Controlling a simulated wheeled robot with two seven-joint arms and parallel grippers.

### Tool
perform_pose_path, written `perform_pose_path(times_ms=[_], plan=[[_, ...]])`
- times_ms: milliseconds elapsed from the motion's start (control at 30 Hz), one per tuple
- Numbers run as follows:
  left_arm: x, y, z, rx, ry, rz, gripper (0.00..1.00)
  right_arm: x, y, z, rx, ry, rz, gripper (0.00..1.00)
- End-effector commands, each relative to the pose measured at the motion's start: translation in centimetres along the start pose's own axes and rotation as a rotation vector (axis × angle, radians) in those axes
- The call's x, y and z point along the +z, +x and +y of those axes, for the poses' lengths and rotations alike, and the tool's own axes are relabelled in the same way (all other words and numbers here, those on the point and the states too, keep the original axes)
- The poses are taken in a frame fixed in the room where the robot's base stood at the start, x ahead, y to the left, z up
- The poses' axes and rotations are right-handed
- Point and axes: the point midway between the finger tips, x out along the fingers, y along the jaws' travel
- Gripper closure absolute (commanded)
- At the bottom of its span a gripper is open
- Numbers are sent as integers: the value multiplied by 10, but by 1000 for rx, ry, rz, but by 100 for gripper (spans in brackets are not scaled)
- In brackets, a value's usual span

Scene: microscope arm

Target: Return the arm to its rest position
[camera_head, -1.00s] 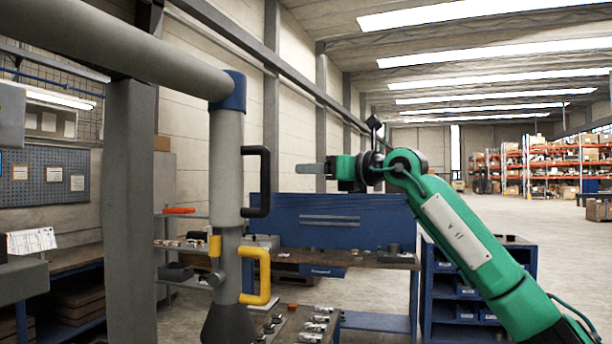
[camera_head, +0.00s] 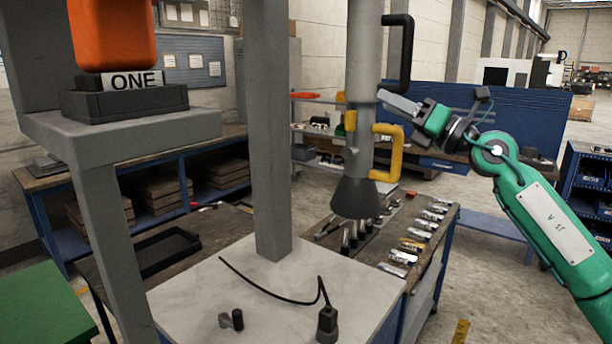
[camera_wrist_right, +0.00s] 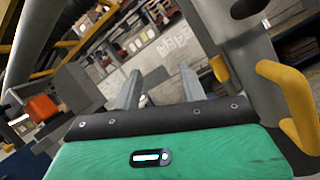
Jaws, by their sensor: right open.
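The microscope arm's grey vertical tube (camera_head: 362,60) hangs beside a grey post and ends in a dark cone (camera_head: 355,197) above a bench. It carries a black handle (camera_head: 404,52) and, lower down, a yellow handle (camera_head: 400,150); the yellow handle also shows at the right of the right wrist view (camera_wrist_right: 297,98). My right gripper (camera_head: 396,102) is open and empty. In the head view its fingers point left, just below the black handle and above the yellow one. Whether they touch the tube is unclear. The right wrist view shows its two fingers apart (camera_wrist_right: 160,88). My left gripper is out of view.
The grey post (camera_head: 268,130) rises from a pale table (camera_head: 200,290) with a black cable. An orange object (camera_head: 112,35) sits above a "ONE" label on a grey stand. A bench with several small parts (camera_head: 425,225) lies below the tube. A blue panel (camera_head: 500,110) stands behind.

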Motion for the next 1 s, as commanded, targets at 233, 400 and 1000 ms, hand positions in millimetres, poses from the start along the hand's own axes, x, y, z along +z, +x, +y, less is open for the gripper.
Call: perform_pose_path(times_ms=[233, 400, 1000], plan=[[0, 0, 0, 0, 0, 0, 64, -68, -18, -9, 72, 373, -217, 58], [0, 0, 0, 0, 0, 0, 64, -106, -46, -26, 51, 636, -388, 58], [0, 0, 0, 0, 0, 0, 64, -297, -223, -106, -451, 1487, -1015, 58]])
